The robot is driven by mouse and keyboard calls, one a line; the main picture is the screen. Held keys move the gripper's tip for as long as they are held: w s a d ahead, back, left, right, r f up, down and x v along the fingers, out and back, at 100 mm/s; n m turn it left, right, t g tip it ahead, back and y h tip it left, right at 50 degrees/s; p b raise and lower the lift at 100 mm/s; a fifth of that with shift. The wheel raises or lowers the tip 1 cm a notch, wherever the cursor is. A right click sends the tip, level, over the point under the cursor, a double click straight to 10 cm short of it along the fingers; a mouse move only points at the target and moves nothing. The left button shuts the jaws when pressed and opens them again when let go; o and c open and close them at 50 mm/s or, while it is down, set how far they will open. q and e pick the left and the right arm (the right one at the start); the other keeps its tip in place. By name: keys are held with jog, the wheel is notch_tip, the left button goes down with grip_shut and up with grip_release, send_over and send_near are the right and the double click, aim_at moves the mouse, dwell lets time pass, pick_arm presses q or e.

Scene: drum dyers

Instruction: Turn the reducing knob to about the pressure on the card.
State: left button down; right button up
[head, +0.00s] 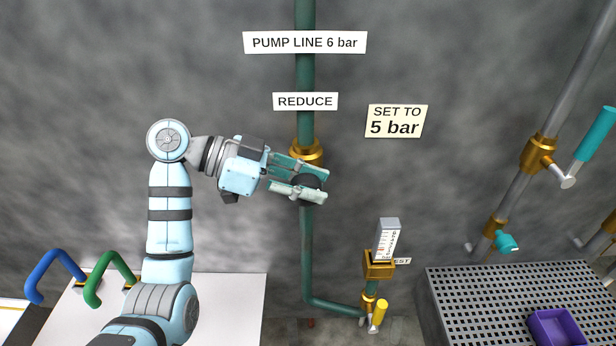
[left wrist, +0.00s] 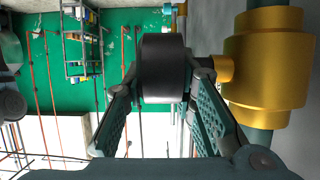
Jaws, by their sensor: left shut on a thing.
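The black reducing knob (head: 307,184) sits on the front of the brass reducing valve (head: 306,151) in the green pump line, below the "REDUCE" sign (head: 305,101). My left gripper (head: 321,184) is shut on the knob, one finger above it and one below. In the left wrist view the black knob (left wrist: 163,68) shows between the two fingers, beside the brass body (left wrist: 268,62). The card (head: 396,121) reads "SET TO 5 bar". A gauge (head: 388,240) with a white scale stands lower right; its reading is too small to tell. My right gripper is out of view.
A sign (head: 304,42) reads "PUMP LINE 6 bar". A yellow-handled valve (head: 379,314) is under the gauge. A perforated grey table (head: 470,295) with a purple tray (head: 557,327) stands right. Blue (head: 47,270) and green (head: 108,270) handles are at left.

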pick_arm(q)
jog(key=p, duration=0.1)
jog(key=y+p, duration=0.1)
jog(key=shift+d+r+y+p, duration=0.1)
jog(key=shift+r+y+p, duration=0.15)
jog(key=shift+y+p, duration=0.05)
jog(key=shift+f+y+p, duration=0.25)
jog(key=shift+y+p, duration=0.15)
jog(key=shift+p, duration=0.3)
jog(key=c, duration=1.3)
grip_release()
jog(key=shift+a+r, duration=0.15)
jog(key=shift+a, duration=0.1)
jog(key=a, duration=1.2)
jog(key=shift+a+r, duration=0.1)
jog(key=shift+a, duration=0.15)
jog(key=shift+d, duration=0.1)
